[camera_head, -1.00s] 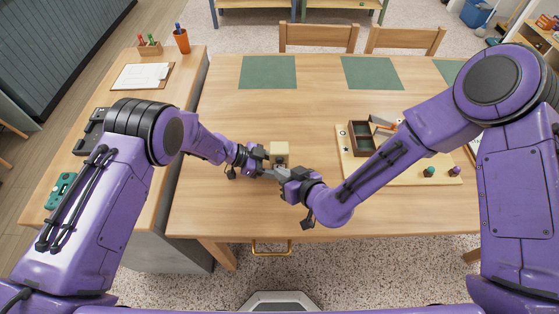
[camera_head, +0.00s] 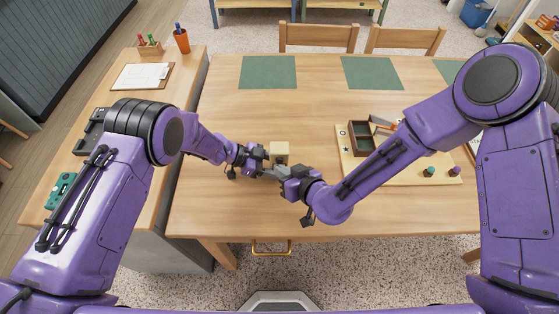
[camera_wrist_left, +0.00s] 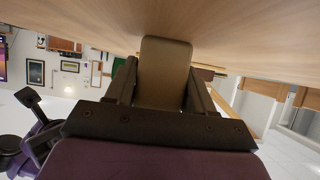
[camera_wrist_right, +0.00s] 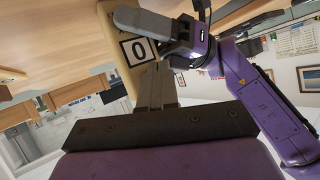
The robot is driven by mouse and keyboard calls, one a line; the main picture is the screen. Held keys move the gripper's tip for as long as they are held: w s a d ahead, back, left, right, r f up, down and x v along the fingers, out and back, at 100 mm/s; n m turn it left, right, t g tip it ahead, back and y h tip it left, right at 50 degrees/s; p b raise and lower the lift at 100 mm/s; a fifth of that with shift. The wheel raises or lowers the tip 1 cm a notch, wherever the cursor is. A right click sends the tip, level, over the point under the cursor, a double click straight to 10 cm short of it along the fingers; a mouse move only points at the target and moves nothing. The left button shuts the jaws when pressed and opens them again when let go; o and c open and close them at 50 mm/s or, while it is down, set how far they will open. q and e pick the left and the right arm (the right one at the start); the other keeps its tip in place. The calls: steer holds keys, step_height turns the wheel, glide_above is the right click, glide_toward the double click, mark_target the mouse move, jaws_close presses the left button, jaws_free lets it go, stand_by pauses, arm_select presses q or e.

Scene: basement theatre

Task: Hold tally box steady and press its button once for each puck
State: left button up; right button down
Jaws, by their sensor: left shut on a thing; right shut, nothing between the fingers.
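The tally box (camera_head: 280,148) is a small cream block upright on the table. My left gripper (camera_head: 267,172) is shut on it from the left; in the left wrist view the tally box (camera_wrist_left: 165,65) sits between both fingers (camera_wrist_left: 160,88). The right wrist view shows a "0" on the face of the tally box (camera_wrist_right: 139,50). My right gripper (camera_head: 282,172) is shut and empty, its tips (camera_wrist_right: 156,78) close to that face; I cannot tell whether they touch. I cannot make out the button. Small green (camera_head: 429,171) and purple (camera_head: 454,172) pieces, perhaps pucks, stand on a board.
The light wooden board (camera_head: 400,177) on the right carries a dark compartment box (camera_head: 361,124), partly behind my right arm. Green mats (camera_head: 268,72) lie along the table's far side. A side counter at left holds a clipboard (camera_head: 143,77) and orange cup (camera_head: 182,42).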

steer(key=shift+w, duration=0.6)
stand_by(0.8)
steer(key=shift+s, duration=0.95)
steer(key=shift+s, duration=2.5)
stand_by(0.3)
steer(key=s, duration=0.3)
steer(key=shift+s, duration=0.4)
